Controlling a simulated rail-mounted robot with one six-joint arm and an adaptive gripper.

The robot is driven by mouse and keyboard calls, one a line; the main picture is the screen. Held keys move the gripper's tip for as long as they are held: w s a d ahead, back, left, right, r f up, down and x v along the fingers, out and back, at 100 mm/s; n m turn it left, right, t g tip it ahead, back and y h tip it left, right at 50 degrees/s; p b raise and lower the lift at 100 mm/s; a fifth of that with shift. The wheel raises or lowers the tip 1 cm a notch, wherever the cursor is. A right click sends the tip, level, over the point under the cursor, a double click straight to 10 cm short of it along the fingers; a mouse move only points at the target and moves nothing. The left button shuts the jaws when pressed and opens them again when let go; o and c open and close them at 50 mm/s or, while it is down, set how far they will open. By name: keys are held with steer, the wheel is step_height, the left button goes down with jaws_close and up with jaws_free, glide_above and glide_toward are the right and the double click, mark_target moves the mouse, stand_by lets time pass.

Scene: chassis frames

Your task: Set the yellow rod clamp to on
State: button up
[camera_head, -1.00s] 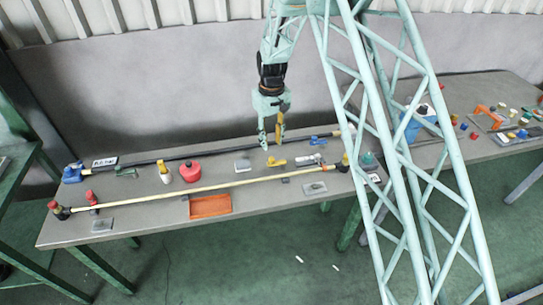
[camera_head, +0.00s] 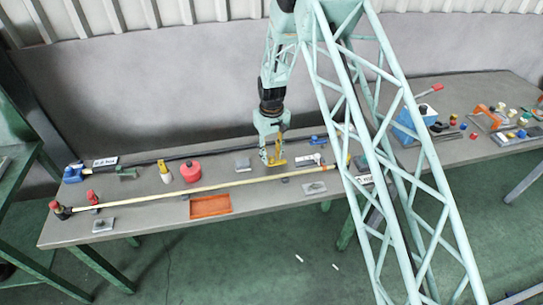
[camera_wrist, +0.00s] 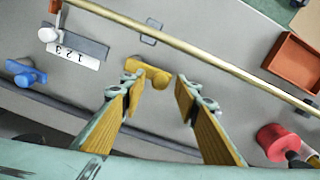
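The yellow rod clamp (camera_wrist: 152,72) lies on the grey bench top in the wrist view, a small rounded body with a short arm. In the head view it (camera_head: 279,162) is partly hidden by my gripper (camera_head: 270,160). My gripper (camera_wrist: 159,84) is open and points down over the clamp. In the wrist view its two fingers stand either side of the clamp. The left fingertip is close to the clamp's end; I cannot tell whether it touches. There is a wider gap on the right. Nothing is held.
A long pale rod (camera_head: 150,192) runs along the bench front, with an orange tray (camera_head: 210,206) before it. A red round container (camera_head: 191,172) stands left. A blue clamp (camera_head: 318,140) and a numbered plate (camera_wrist: 72,52) are nearby. A dark rod (camera_head: 200,151) runs behind.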

steer(key=shift+c, duration=0.7)
jaws_close()
